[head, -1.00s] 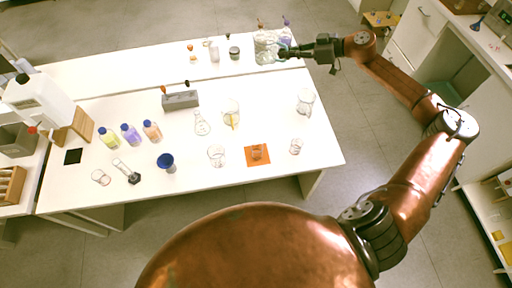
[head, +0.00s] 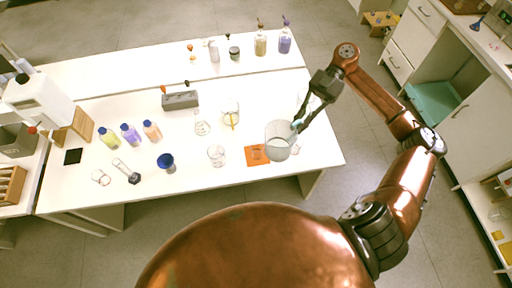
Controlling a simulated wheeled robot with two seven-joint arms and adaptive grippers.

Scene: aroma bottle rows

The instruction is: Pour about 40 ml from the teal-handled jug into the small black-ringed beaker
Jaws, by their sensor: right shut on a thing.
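The clear jug (head: 277,146) with a teal handle (head: 296,125) is in my right gripper (head: 300,123), which is shut on the handle. The jug looks roughly upright, over the right part of the table, by the right edge of the orange mat (head: 252,157). How high it is above the table is hard to tell. A small clear beaker (head: 297,150) is mostly hidden behind the jug. Other clear beakers stand at the middle front (head: 216,156) and left front (head: 101,177). Black rings are too small to make out on any of them. My left gripper is out of view.
A flask (head: 202,124), a beaker with a yellow rod (head: 231,115) and a grey block (head: 180,100) stand left of the jug. Several coloured bottles (head: 131,134) are further left. More bottles (head: 260,43) line the back table.

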